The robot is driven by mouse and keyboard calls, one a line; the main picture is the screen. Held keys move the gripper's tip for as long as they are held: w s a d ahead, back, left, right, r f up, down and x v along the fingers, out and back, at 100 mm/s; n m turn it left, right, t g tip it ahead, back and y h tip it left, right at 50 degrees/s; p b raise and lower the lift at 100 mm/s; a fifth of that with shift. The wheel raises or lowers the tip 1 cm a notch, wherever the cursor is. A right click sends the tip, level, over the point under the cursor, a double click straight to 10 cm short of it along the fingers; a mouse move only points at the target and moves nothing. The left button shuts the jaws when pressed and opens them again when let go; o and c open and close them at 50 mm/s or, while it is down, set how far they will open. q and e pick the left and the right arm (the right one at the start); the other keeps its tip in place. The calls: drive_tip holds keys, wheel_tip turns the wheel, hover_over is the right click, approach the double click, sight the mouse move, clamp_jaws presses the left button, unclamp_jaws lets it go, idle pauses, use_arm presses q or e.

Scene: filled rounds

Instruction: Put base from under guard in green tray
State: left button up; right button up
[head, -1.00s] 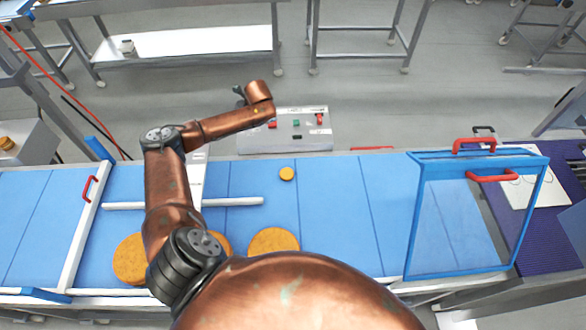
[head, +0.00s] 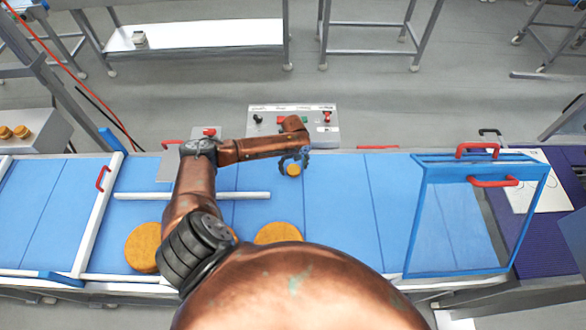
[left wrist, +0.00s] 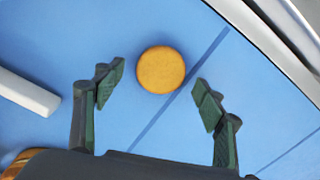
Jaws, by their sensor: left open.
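A small orange-brown round (head: 293,170) lies on the blue belt (head: 345,200) near its far edge. My left gripper (head: 294,157) is just above it. In the left wrist view the same round (left wrist: 161,69) lies ahead of and between the open, empty fingers (left wrist: 160,82), apart from both. Two larger orange rounds, one at left (head: 141,250) and one in the middle (head: 277,233), lie on the near side, with part of another behind my arm. The blue-framed clear guard (head: 418,225) stands at right; I see no round under it. No green tray or right gripper shows.
A white rail (head: 240,195) lies along the belt, left of the small round. A white crossbar with a red handle (head: 103,178) spans the belt at left. A control box (head: 270,120) stands behind the belt. Several small rounds (head: 21,131) sit on a stand at far left.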

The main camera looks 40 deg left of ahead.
use_arm(q)
drive_tip(key=shift+f, duration=0.65)
drive_tip(key=shift+c, duration=0.6)
drive_tip(key=c, duration=0.8)
drive_tip(key=shift+o, duration=0.2)
drive_tip(key=shift+r, duration=0.1)
